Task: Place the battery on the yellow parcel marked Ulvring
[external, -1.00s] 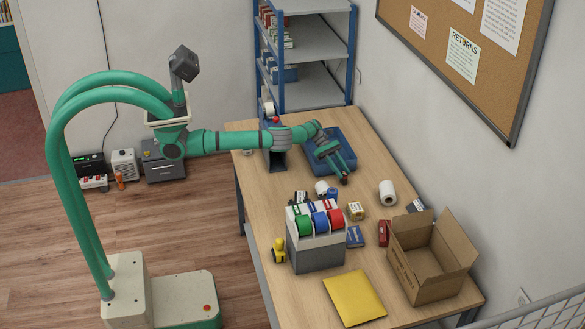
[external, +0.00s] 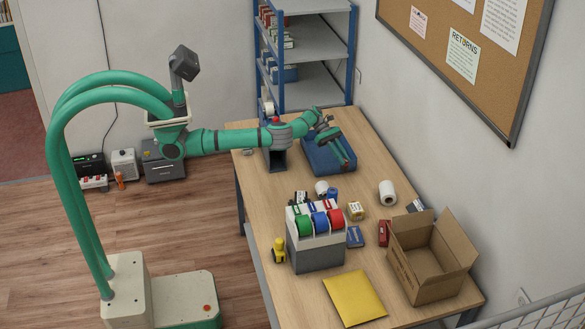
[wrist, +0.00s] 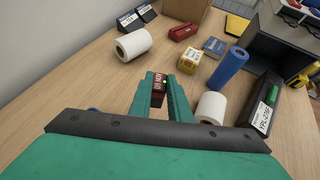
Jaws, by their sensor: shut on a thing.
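My gripper (wrist: 160,90) is shut on a small dark block with a red label, which I take to be the battery (wrist: 158,97). It sits between the green fingertips in the wrist view. In the external view my gripper (external: 349,165) is over the right part of the blue tray (external: 318,160), and the held block is too small to make out there. The yellow parcel (external: 355,298) lies flat at the near end of the counter, well away from my gripper. It also shows at the top of the wrist view (wrist: 236,25). I cannot read its marking.
Between my gripper and the parcel stand the tape dispenser (external: 318,255), a yellow box (external: 356,211), a blue cylinder (wrist: 228,67) and white rolls (wrist: 133,44). A red item (external: 384,232) and an open cardboard box (external: 412,285) stand right. A shelf (external: 308,84) stands behind.

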